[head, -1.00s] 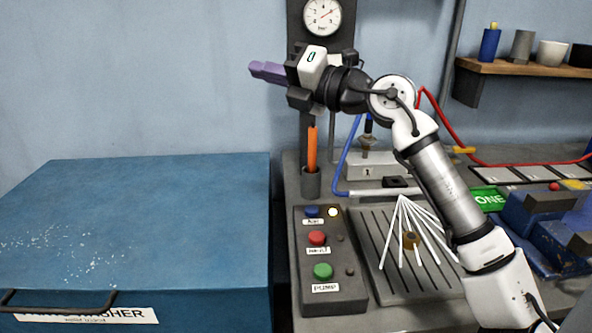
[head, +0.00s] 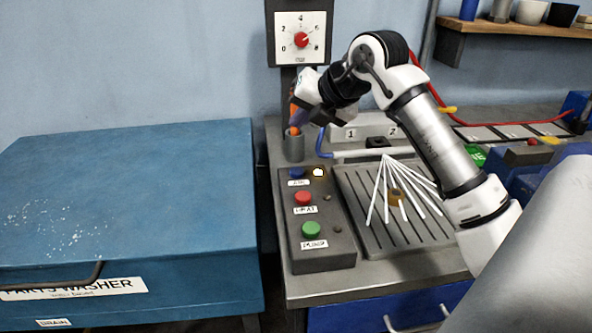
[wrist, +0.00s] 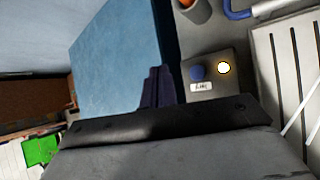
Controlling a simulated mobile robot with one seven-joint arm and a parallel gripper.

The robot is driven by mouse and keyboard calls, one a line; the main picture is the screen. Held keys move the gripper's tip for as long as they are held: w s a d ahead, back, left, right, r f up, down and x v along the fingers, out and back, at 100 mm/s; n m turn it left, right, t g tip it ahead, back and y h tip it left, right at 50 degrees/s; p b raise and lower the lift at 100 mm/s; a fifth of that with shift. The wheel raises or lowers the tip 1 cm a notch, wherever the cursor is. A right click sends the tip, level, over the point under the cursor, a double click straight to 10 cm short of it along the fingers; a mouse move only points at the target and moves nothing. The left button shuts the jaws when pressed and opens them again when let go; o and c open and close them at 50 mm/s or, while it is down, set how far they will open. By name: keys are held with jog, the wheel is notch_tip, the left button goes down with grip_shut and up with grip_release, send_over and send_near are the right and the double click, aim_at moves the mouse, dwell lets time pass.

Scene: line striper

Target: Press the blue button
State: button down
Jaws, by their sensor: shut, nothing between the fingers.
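The blue button (head: 296,173) is the top button in the left column of a dark control box, above a small white label. It also shows in the wrist view (wrist: 197,73), with nothing covering it. A lit yellow-white lamp (head: 318,172) is just right of it. My gripper (head: 321,118) is shut and empty, above and behind the button in the head view, close to the orange stick. In the wrist view its dark fingers (wrist: 155,88) appear left of the button. I see no contact with the button.
A red button (head: 303,198) and a green button (head: 311,229) sit below on the same box. An orange stick stands in a grey cup (head: 294,147) behind the box. A slotted tray (head: 358,220) with white rods is to the right, and a blue parts washer (head: 130,190) to the left.

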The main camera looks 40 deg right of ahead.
aim_at(300, 173)
jog(key=shift+f, duration=0.1)
notch_tip(300, 173, down, 8)
jog(key=b, duration=0.5)
jog(key=shift+f, duration=0.3)
dwell(1.6)
jog(key=shift+f+b, duration=0.45)
jog(key=shift+b, duration=0.3)
jog(key=shift+f+b, duration=0.45)
jog(key=shift+b, duration=0.05)
jog(key=shift+r, duration=0.1)
dwell(0.5)
jog(key=shift+r+p, duration=0.45)
jog(key=shift+r, duration=0.35)
